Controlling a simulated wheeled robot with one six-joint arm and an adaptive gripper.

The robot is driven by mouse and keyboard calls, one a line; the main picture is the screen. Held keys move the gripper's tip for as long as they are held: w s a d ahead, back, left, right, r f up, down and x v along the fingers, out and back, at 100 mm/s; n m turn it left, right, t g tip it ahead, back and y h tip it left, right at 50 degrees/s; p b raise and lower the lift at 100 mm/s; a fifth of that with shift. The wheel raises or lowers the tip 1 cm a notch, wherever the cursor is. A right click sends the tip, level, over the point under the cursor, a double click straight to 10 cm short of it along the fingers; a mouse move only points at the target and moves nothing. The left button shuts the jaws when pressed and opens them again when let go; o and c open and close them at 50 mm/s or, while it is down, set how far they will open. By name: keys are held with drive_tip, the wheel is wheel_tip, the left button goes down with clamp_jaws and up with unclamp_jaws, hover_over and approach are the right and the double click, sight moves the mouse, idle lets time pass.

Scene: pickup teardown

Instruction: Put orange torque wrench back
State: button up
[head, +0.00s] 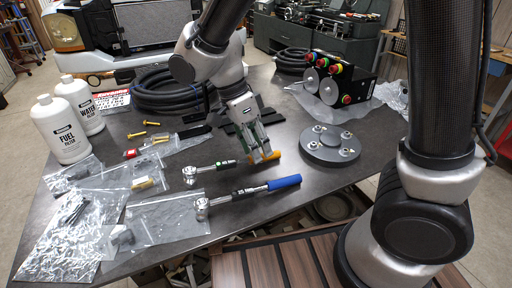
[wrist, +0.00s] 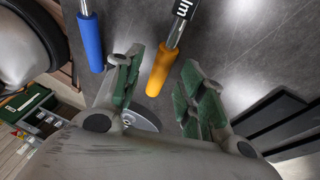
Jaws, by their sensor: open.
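The orange torque wrench lies on the dark table, its orange handle (head: 273,156) partly hidden by my gripper and its ratchet head (head: 190,175) pointing left. In the wrist view, the orange handle (wrist: 161,72) shows between my two green-padded fingers. My gripper (head: 259,157) is open and reaches down at the handle. In the wrist view, my gripper (wrist: 162,58) has a gap on both sides of the handle; I cannot tell whether the fingertips are level with it. A similar wrench with a blue handle (head: 284,182) lies in front, nearer the table edge.
A grey round flange (head: 330,146) lies to the right, with a black control box (head: 336,82) behind it. Black hose coils (head: 165,90) and white bottles (head: 62,130) stand at back left. Plastic bags (head: 165,214) cover the front left. Black strips (wrist: 272,120) lie beside my gripper.

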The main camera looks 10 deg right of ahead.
drive_tip(key=v, duration=1.2)
drive_tip(key=s+d+r+n+t+y, duration=0.1)
drive_tip(key=d+r+n+y, duration=0.15)
drive_tip(key=d, duration=0.65)
drive_tip(key=s+d+r+n+t+y, duration=0.1)
drive_tip(key=d+n, duration=0.3)
drive_tip(key=d, duration=0.5)
drive_tip(key=s+d+n+t, duration=0.4)
drive_tip(key=s+d+n, duration=0.4)
drive_tip(key=d, duration=0.3)
drive_tip(key=shift+d+f, duration=0.2)
drive_tip(key=shift+d, duration=0.2)
drive_tip(key=shift+s, duration=0.1)
